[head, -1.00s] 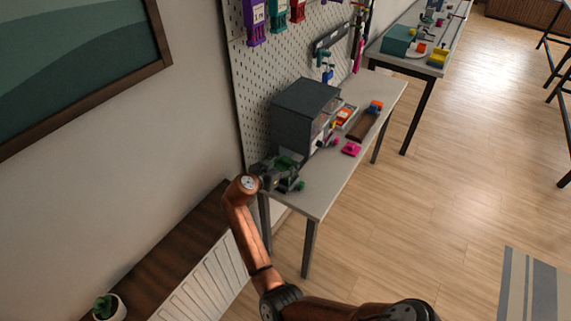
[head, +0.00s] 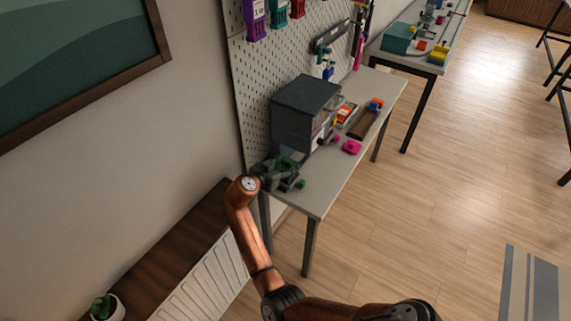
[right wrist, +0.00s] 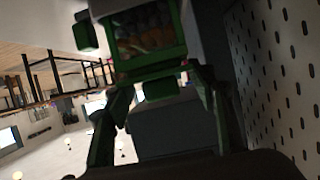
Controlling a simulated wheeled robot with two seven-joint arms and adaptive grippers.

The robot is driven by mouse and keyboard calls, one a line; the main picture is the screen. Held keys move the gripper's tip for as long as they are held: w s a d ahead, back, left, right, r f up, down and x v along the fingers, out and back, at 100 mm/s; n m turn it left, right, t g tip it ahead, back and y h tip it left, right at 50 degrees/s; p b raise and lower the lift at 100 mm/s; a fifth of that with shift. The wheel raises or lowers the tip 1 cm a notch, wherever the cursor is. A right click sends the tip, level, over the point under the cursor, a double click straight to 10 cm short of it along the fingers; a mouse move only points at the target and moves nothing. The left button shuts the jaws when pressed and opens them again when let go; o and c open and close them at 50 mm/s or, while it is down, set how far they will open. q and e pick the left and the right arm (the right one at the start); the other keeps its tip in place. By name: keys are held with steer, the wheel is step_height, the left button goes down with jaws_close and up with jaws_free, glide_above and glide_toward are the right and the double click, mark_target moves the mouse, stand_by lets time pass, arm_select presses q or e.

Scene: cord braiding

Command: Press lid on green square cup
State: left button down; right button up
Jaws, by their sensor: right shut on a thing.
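My right gripper (head: 280,176) is at the near left end of the grey workbench, in front of the dark cabinet. It is shut on a green piece (head: 286,161), which the dark fingers partly cover. In the right wrist view a green square-framed body (right wrist: 150,38) shows beyond the two fingers, and my right gripper (right wrist: 160,85) closes around its lower part. I cannot tell cup from lid. A small green knob-like part (head: 300,184) shows to the right of the fingers. My left gripper is not in view.
The dark grey cabinet (head: 303,105) stands behind the gripper against the pegboard (head: 255,90). A pink piece (head: 351,147) and a brown tray (head: 363,124) lie farther along the workbench (head: 320,185). The bench's front edge has bare space.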

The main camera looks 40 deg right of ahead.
steer(key=shift+s+f, duration=0.1)
steer(key=shift+f, duration=0.4)
